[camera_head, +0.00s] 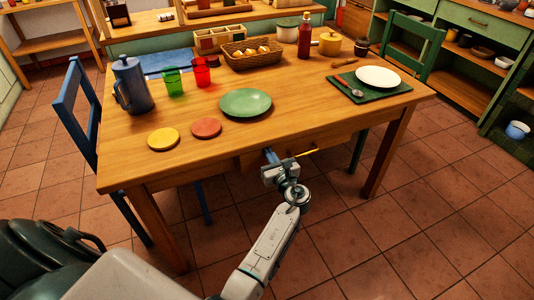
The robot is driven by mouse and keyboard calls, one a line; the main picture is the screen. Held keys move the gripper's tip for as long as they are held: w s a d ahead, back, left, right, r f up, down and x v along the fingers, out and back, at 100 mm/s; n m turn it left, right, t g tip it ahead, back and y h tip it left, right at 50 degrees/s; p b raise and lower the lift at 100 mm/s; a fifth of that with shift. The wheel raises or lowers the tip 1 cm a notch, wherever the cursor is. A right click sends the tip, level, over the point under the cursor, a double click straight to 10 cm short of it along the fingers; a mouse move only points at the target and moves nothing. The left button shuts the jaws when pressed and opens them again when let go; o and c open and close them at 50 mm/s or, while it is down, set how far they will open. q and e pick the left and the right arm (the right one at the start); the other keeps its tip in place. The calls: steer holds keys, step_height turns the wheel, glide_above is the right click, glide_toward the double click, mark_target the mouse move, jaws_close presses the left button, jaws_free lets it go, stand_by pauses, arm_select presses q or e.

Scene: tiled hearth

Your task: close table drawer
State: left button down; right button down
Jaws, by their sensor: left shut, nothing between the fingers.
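The wooden table (310,110) stands in front of me, and its drawer (335,137) is in the front side below the tabletop. A brass handle (308,152) shows on the drawer front. I cannot tell exactly how far the drawer stands out. My left gripper (270,155) is shut and empty, at the drawer front just left of the handle. It hides part of the drawer front, and I cannot tell whether it touches it. My right gripper is not in view.
On the tabletop are a blue jug (132,85), a green plate (245,102), a bread basket (252,53) and a green board (371,84) with a white plate. Blue chair (85,125) stands left, green chair (412,45) behind right. Tiled floor is clear at front right.

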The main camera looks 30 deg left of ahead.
mark_target(265, 146)
arm_select(q)
steer(key=x, duration=0.4)
steer(key=shift+w+r, duration=0.1)
steer(key=shift+r, duration=0.2)
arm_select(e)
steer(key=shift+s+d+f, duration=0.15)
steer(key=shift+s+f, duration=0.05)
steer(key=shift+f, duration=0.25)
